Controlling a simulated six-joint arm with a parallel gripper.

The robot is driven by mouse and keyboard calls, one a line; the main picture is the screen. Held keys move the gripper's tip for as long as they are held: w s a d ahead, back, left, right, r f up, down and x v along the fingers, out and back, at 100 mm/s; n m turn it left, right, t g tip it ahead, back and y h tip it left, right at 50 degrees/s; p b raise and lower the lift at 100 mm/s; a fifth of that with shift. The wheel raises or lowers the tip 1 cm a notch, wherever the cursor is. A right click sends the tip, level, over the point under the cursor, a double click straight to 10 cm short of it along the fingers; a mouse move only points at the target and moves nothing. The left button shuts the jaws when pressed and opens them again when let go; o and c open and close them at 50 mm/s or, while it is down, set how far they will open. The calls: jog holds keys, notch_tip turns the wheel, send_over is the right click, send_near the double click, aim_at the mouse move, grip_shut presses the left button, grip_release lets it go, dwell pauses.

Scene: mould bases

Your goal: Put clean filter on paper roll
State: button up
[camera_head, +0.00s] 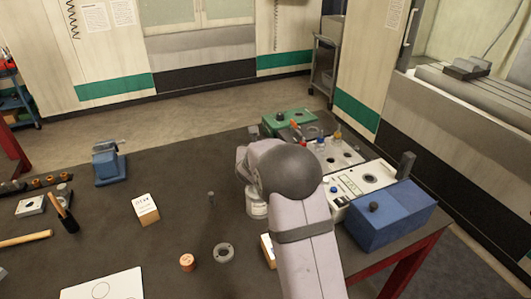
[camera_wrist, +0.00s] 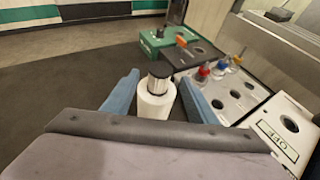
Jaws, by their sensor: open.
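A white cylinder that looks like the paper roll (camera_wrist: 154,106) stands upright in the wrist view. A metallic cylinder with a dark top (camera_wrist: 159,76) sits on its upper end; I cannot tell whether this is the clean filter. In the head view the white roll (camera_head: 257,209) shows just below my arm, partly hidden. My gripper (camera_wrist: 158,92) is open, with one blue finger on each side of the roll in the picture. I see no clear contact. In the head view my arm hides the fingers. A grey ring (camera_head: 223,253) lies on the dark table.
A green box (camera_head: 290,121), white panels with coloured knobs (camera_head: 338,158) and a blue box (camera_head: 390,215) line the table's right side. A labelled box (camera_head: 146,210), a copper-coloured piece (camera_head: 187,262), a thin upright pin (camera_head: 211,198) and a blue vise (camera_head: 109,165) stand left. Table between them is clear.

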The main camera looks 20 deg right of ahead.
jog(key=shift+b+v, duration=0.3)
jog(key=shift+v, duration=0.85)
jog(key=s+f+m+g+y+p, duration=0.1)
jog(key=s+f+m+g+p, duration=0.25)
jog(key=s+m, duration=0.6)
jog(key=s+f+m+g+y+p, duration=0.2)
jog(key=s+f+m+g, duration=0.25)
jog(key=s, duration=0.95)
jog(key=s+a+f+m+g+y+b, duration=0.1)
jog(key=s+a+m+b, duration=0.1)
jog(key=s+a+m, duration=0.3)
jog(key=s+a+f+m+g+y+b, duration=0.1)
jog(key=s+a+m+y+b, duration=0.1)
jog(key=s+a+m, duration=0.3)
jog(key=s+a+f+m+g+y+b, duration=0.1)
jog(key=s+a+m+b, duration=0.1)
jog(key=s+a+m, duration=0.3)
jog(key=shift+s+a+f, duration=0.35)
jog(key=shift+s+a, duration=0.1)
jog(key=shift+a, duration=0.3)
notch_tip(320, 180, up, 13)
jog(key=p, duration=1.3)
jog(key=shift+y, duration=0.3)
notch_tip(320, 180, down, 5)
jog(key=b, duration=0.5)
jog(key=shift+a+f, duration=0.1)
jog(key=shift+f, duration=0.05)
